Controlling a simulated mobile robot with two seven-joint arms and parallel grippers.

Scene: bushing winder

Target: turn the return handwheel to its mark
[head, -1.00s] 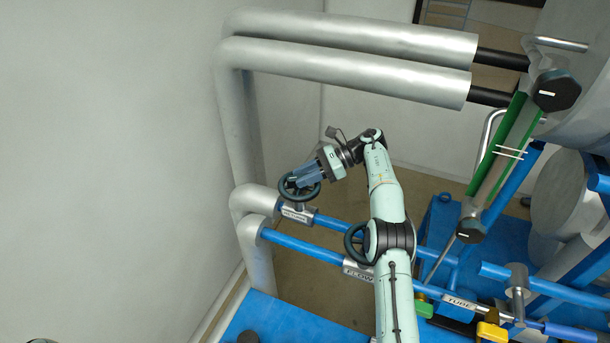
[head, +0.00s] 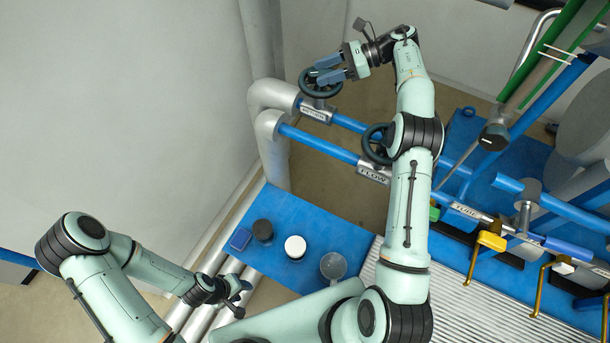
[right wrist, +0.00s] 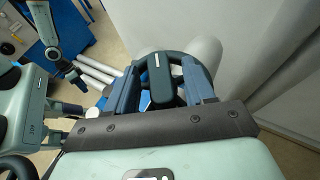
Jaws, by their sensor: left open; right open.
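The return handwheel (head: 335,91) is a dark wheel on the upper pipe, above the plate marked RETURN (head: 315,112). My right gripper (head: 323,71) is at this wheel, with its blue fingers over the near side of the rim. In the right wrist view its fingers (right wrist: 163,92) are apart. A dark hub piece with a white line (right wrist: 153,62) shows between them, and the wheel's rim (right wrist: 202,72) curves behind. I cannot tell whether the fingers touch the wheel. My left gripper (head: 241,298) is open and empty, low at left, away from the wheel.
The flow handwheel (head: 371,143) stands on the lower pipe beside my right forearm. A blue table (head: 340,237) holds a black cap, a white cap and a clear cup (head: 333,266). A grey wall (head: 120,100) fills the left. Yellow-handled clamps (head: 491,240) stand at right.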

